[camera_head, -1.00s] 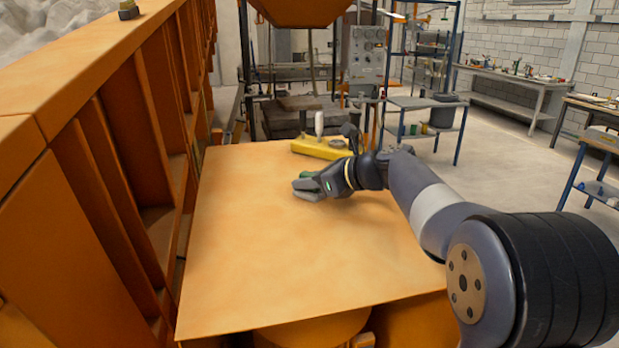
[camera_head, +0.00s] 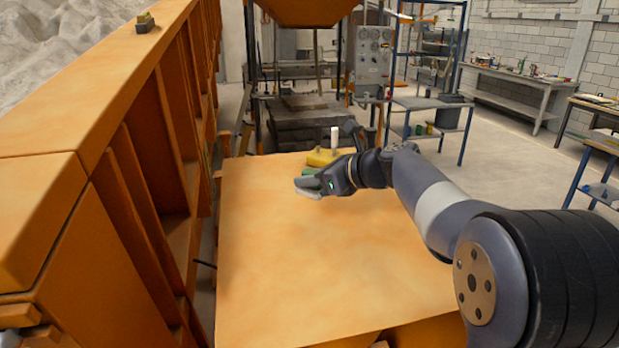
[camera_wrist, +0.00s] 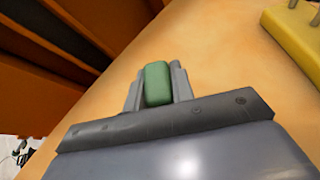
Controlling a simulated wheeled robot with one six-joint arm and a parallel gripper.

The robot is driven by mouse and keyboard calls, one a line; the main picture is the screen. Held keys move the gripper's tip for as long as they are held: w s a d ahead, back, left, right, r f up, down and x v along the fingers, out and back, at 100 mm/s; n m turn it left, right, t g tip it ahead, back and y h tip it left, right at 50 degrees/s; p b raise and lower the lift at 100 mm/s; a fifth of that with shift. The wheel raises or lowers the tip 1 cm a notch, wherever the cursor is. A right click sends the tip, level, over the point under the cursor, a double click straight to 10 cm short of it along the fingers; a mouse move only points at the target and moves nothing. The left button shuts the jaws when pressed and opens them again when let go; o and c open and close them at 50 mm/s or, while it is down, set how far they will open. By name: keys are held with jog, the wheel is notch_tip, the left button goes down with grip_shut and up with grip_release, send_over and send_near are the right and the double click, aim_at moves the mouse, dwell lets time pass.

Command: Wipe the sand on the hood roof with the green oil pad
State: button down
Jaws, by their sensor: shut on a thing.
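The hood roof (camera_head: 290,265) is a flat orange-tan panel with faint paler mottling in the head view. My gripper (camera_head: 306,184) is over its far part, near the yellow block. It is shut on the green oil pad (camera_head: 311,171), which shows small beside the fingers. In the wrist view the green pad (camera_wrist: 157,84) sits between the two grey fingers of my gripper (camera_wrist: 156,88), above the tan roof surface (camera_wrist: 222,78). Whether the pad touches the roof is hard to tell. Sand is not clearly distinguishable from the mottled surface.
A yellow block (camera_head: 322,158) with a white-topped lever stands at the roof's far edge; the wrist view shows it at upper right (camera_wrist: 295,32). The near roof is clear.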

jog(key=shift+r+p, duration=0.7)
jog(key=shift+r, duration=0.45)
